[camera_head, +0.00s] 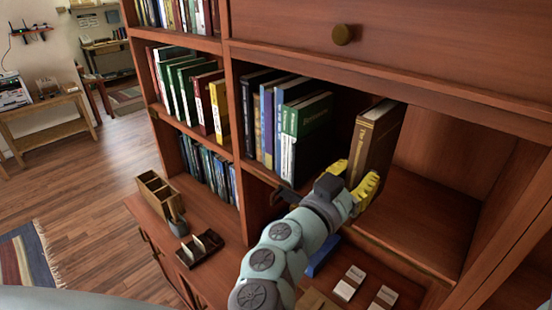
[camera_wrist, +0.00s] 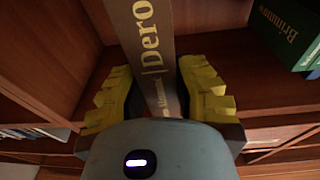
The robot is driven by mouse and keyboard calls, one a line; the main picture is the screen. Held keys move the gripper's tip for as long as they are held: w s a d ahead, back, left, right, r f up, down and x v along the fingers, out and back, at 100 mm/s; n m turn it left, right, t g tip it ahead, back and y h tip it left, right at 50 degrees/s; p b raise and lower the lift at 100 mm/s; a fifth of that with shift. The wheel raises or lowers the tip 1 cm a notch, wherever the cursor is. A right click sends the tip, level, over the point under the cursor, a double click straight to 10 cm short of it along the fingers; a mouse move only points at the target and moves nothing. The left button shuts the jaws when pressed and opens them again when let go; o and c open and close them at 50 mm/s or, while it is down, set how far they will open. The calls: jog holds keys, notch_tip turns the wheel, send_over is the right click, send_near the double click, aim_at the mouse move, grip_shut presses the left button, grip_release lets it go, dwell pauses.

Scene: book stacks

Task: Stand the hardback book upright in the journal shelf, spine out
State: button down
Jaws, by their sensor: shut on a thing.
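The hardback book (camera_head: 376,140) is brown with gold bands and lettering on its spine. It stands nearly upright, tilted slightly, in the mouth of the shelf compartment (camera_head: 432,217), spine facing out. My gripper (camera_head: 360,184) has yellow fingers and is shut on the lower part of the book. In the wrist view the brown spine (camera_wrist: 148,45) runs up between the two yellow fingers, one on each side. I cannot tell whether the book's bottom edge touches the shelf board; the gripper hides it.
A row of books (camera_head: 300,120) stands left of the held book, with a green one nearest. Right of it the compartment is bare. A wooden box (camera_head: 155,188) and card holder (camera_head: 200,247) sit on the lower ledge.

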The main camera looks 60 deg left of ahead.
jog(key=p+x, duration=0.1)
jog(key=x, duration=0.3)
jog(key=shift+w, duration=0.25)
jog(key=shift+w+a+f+p, duration=0.15)
jog(key=shift+w+p, duration=0.15)
jog(key=shift+w, duration=0.15)
jog(key=shift+w+a+f+p, duration=0.1)
jog(key=shift+w+p, duration=0.2)
jog(key=shift+w, duration=0.1)
jog(key=f+p, duration=0.2)
jog(key=p, duration=0.1)
jog(key=shift+s+a, duration=0.25)
jog(key=shift+a, duration=0.05)
jog(key=shift+w+d+f+p, duration=0.15)
jog(key=shift+d+f+p, duration=0.15)
jog(key=shift+f+p, duration=0.4)
jog(key=shift+f, duration=0.15)
jog(key=c, duration=0.8)
grip_release()
